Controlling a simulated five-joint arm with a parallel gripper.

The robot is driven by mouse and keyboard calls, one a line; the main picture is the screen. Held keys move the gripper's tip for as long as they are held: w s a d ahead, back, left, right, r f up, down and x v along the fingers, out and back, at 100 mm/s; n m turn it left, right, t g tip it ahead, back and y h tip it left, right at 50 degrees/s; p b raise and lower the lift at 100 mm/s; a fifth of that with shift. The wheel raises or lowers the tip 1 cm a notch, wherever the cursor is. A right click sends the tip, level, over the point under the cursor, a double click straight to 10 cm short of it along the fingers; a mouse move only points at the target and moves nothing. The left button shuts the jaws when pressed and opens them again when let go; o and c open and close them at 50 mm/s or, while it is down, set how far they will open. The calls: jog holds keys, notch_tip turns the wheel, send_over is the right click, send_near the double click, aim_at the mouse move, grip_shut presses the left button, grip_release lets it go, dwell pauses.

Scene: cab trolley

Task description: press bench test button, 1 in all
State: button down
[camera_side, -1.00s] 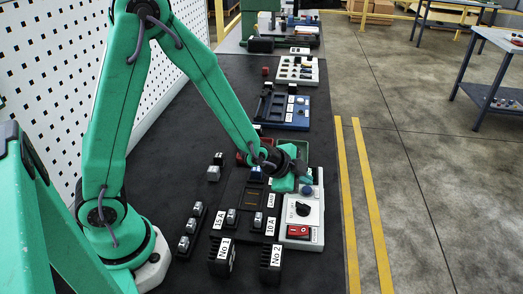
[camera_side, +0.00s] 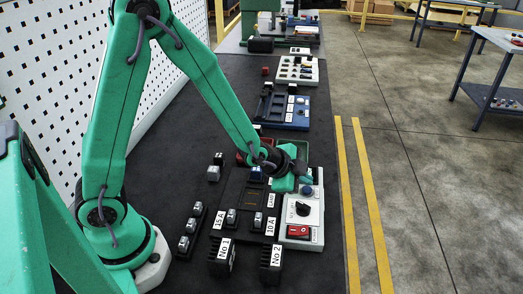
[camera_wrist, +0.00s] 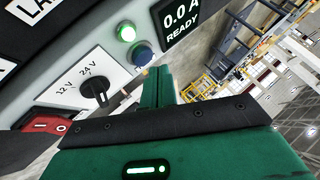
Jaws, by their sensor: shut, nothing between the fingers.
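The bench test unit is a white panel (camera_side: 316,213) at the right edge of the bench mat. Its round blue button (camera_wrist: 142,54) sits beside a lit green lamp (camera_wrist: 126,32) in the wrist view. The button also shows in the side view (camera_side: 307,190). My gripper (camera_side: 292,184) is low over the panel's far end; its shut, empty green fingers also show in the wrist view (camera_wrist: 157,72). The fingertips are close beside the button; I cannot tell whether they touch it. A display (camera_wrist: 181,20) reads 0.0 A READY.
Black blocks marked No 1 (camera_side: 222,257) and No 2 (camera_side: 271,260) stand in front. A blue tray (camera_side: 296,122) lies farther back.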

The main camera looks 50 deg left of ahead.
aim_at(303, 190)
jog(key=shift+f, duration=0.2)
jog(key=shift+f, duration=0.25)
jog(key=shift+f, duration=0.5)
dwell(1.4)
jog(key=shift+r, duration=0.95)
jog(key=shift+r, duration=0.1)
jog(key=shift+r, duration=2.35)
jog(key=shift+r, duration=0.1)
